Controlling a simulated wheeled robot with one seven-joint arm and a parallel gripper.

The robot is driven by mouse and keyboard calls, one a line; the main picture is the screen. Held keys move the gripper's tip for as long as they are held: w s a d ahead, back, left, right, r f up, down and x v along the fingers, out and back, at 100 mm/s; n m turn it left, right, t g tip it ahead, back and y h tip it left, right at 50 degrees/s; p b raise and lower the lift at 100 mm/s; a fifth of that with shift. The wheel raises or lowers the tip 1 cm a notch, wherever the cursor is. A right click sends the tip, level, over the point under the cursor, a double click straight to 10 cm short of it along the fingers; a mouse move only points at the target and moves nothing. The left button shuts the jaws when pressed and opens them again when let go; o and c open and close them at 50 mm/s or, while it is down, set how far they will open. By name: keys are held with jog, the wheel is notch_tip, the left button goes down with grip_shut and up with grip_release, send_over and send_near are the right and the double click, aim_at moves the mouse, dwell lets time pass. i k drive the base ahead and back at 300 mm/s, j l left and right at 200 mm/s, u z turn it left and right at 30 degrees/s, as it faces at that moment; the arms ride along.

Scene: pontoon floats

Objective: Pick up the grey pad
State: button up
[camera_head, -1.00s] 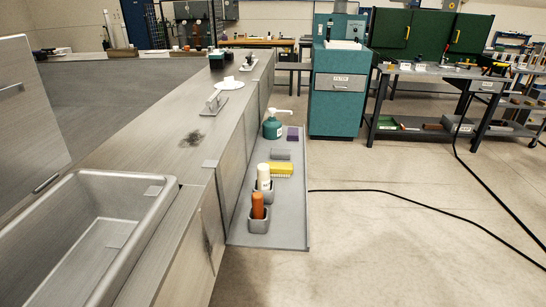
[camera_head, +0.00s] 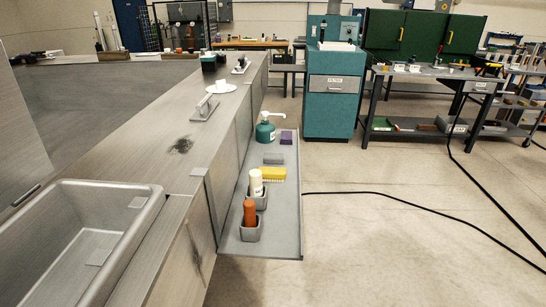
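A grey pad (camera_head: 273,158) lies flat on the grey side tray (camera_head: 284,222), about midway along it. It is a small grey block between a yellow brush-like block (camera_head: 272,174) on the near side and a purple block (camera_head: 286,137) on the far side. A teal pump bottle (camera_head: 265,131) stands just beyond it. My gripper is not in view, and nothing visible touches the pad.
An orange bottle (camera_head: 250,213) and a white bottle (camera_head: 256,183) stand in grey cups at the tray's near end. The counter (camera_head: 171,188) with a sink (camera_head: 62,245) is on the left. Open floor (camera_head: 390,243) lies right, crossed by black cables.

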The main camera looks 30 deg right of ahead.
aim_at(275, 158)
jog(key=i+l+u, duration=0.1)
jog(key=i+l, duration=0.15)
jog(key=l, duration=0.25)
jog(key=i+l+u, duration=0.1)
jog(key=i+l, duration=0.15)
jog(key=l, duration=0.3)
jog(key=i+l+u, duration=0.1)
jog(key=l, duration=0.45)
jog(key=i+l+u, duration=0.1)
jog(key=i+l, duration=0.2)
jog(key=l, duration=0.3)
jog(key=i+l+u, duration=0.1)
jog(key=l, duration=0.45)
jog(key=i+l+u, duration=0.1)
jog(key=i+l, duration=0.15)
jog(key=l, duration=0.35)
jog(key=i+l+u, duration=0.1)
jog(key=l, duration=0.5)
jog(key=i+l+u, duration=0.1)
jog(key=l, duration=0.55)
jog(key=i, duration=0.05)
